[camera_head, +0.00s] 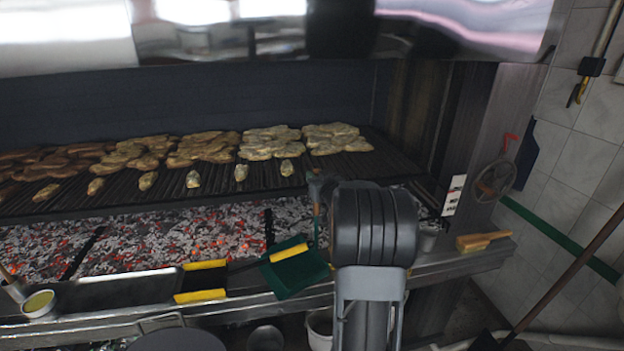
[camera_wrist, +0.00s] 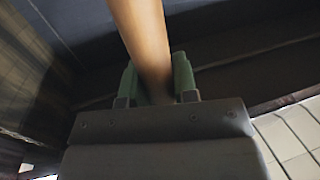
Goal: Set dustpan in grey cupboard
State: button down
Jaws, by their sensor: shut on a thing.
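My gripper (camera_wrist: 158,90) is shut on a smooth brown handle (camera_wrist: 143,35), which runs up out of the top of the wrist view between its green fingers. The rest of the held thing is out of that view, so I cannot tell from it whether this is the dustpan. In the head view my arm hides most of the gripper. A dark green flat piece with a yellow strip (camera_head: 295,268) lies tilted on the grill's front ledge; I cannot tell what it is. I cannot make out a grey cupboard in either view.
The grill grate (camera_head: 220,180) carries several heaps of meat, with glowing coals (camera_head: 200,240) below. On the metal ledge are a dark tray (camera_head: 120,290), a small cup (camera_head: 39,303) and a wooden brush (camera_head: 482,241).

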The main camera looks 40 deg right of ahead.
jog(key=shift+w+d+f+b, duration=0.1)
jog(key=shift+w+f+b, duration=0.15)
jog(key=shift+f+b, duration=0.35)
jog(key=shift+f, duration=0.2)
jog(key=c, duration=0.9)
grip_release()
